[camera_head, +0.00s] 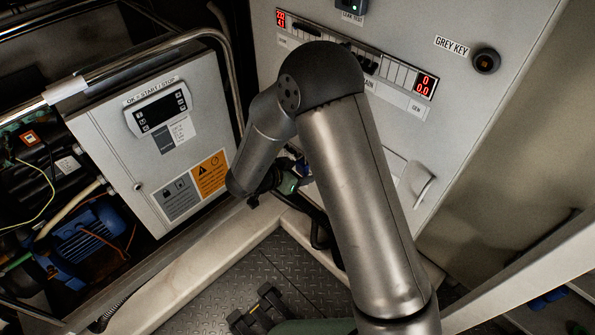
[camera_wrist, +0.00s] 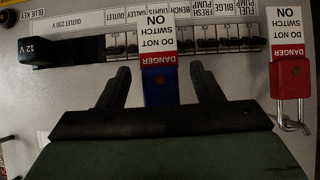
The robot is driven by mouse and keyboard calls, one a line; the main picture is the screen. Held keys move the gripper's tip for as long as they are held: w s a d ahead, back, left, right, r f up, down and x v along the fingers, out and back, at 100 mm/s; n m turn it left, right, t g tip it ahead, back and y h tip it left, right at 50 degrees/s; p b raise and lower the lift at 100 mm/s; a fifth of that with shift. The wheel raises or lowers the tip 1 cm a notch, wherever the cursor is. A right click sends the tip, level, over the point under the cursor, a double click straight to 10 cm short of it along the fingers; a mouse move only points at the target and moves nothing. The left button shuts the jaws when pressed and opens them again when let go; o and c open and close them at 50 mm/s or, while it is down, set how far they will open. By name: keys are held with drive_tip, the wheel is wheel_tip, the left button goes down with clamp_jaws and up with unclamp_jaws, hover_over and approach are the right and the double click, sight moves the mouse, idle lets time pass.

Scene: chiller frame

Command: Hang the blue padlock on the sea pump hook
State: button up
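In the wrist view, which looks upside down, the blue padlock (camera_wrist: 160,88) is in front of the panel with a white and red danger tag over its upper part. My gripper (camera_wrist: 161,74) is open, with one black finger on each side of the padlock and a visible gap to each. Its shackle and whatever it hangs on are hidden. A red padlock (camera_wrist: 290,80) with a like tag is at the right, its shackle pointing down in the picture. I cannot make out a sea pump label or hook.
A breaker row (camera_wrist: 222,38) with labels such as bilge pump and fuel pump runs behind the tags. The head view shows the grey switch panel (camera_head: 460,90), a control box (camera_head: 115,180) at left, a pale frame beam (camera_head: 200,275) and dark plate floor (camera_head: 225,300).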

drive_tip(key=b+v, duration=0.1)
drive_tip(key=v, duration=1.6)
drive_tip(key=w+d+r+n+t+y, duration=0.3)
drive_tip(key=w+r+n+y, duration=0.2)
drive_tip(key=w+r+y, duration=0.4)
drive_tip(key=s+d+f+n+g, duration=0.1)
drive_tip(key=s+d+g, duration=0.4)
drive_tip(key=s+d, duration=0.5)
drive_tip(key=s+d+f+n+g+h, duration=0.1)
drive_tip(key=s+d+g, duration=0.4)
drive_tip(key=s+d, duration=0.6)
drive_tip(key=s+f+n, duration=0.1)
drive_tip(key=s+n, duration=0.1)
drive_tip(key=s, duration=0.2)
drive_tip(key=shift+s+f, duration=0.2)
drive_tip(key=shift+f, duration=0.05)
drive_tip(key=shift+a, duration=0.1)
